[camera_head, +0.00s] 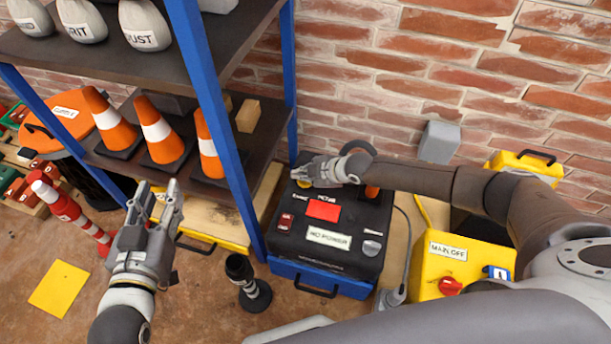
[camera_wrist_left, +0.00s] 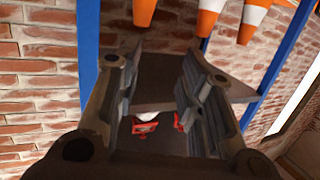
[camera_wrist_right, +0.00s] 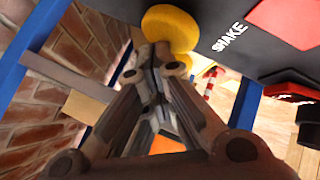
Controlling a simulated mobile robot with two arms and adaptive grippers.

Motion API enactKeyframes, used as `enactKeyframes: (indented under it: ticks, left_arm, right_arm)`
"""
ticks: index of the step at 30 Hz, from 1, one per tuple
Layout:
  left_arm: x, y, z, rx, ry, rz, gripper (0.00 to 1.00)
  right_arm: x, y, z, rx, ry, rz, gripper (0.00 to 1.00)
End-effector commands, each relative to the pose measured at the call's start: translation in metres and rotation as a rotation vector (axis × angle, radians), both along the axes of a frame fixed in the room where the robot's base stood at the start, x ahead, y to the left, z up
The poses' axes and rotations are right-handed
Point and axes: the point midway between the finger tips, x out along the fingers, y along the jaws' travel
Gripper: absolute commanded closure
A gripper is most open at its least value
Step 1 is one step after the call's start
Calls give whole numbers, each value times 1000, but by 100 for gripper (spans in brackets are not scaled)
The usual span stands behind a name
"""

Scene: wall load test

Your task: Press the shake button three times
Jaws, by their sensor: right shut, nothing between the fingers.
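The yellow shake button (camera_wrist_right: 170,27) is a round knob beside the white word SHAKE on the black-topped machine (camera_head: 322,262). In the head view only a yellow sliver of it (camera_head: 302,184) shows beneath my right gripper (camera_head: 304,173). My right gripper is shut and empty, and its fingertips (camera_wrist_right: 152,50) are at the button's edge in the right wrist view. I cannot tell whether they touch it. My left gripper (camera_head: 160,188) is open and empty, left of the machine and in front of the shelf. A label on the machine reads NO POWER.
A blue-framed shelf (camera_head: 209,80) with orange cones and weight bags stands on the left. A yellow box (camera_head: 440,268) labelled MAIN OFF, with a red rotary knob (camera_head: 450,286), stands right of the machine. A black post (camera_head: 246,285) stands on the floor. A brick wall (camera_head: 400,60) is behind.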

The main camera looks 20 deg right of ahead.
Motion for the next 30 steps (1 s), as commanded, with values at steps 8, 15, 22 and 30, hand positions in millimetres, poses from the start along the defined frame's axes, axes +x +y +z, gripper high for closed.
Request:
enactKeyframes:
  ticks: [8, 15, 22, 30]
  left_arm:
    - [1, -1, 3, -4, -18, -1, 64]
    - [2, -1, 6, -8, -32, -2, 64]
    - [2, -2, 8, -12, -44, -3, 64]
    - [3, -2, 12, -16, -61, -4, 64]
  right_arm:
    - [-1, 0, -2, -2, 2, 0, 100]
    - [-1, 0, -3, -2, 2, 0, 100]
    - [-1, 0, -4, -2, 2, 0, 100]
    - [-1, 0, -4, -2, 2, 0, 100]
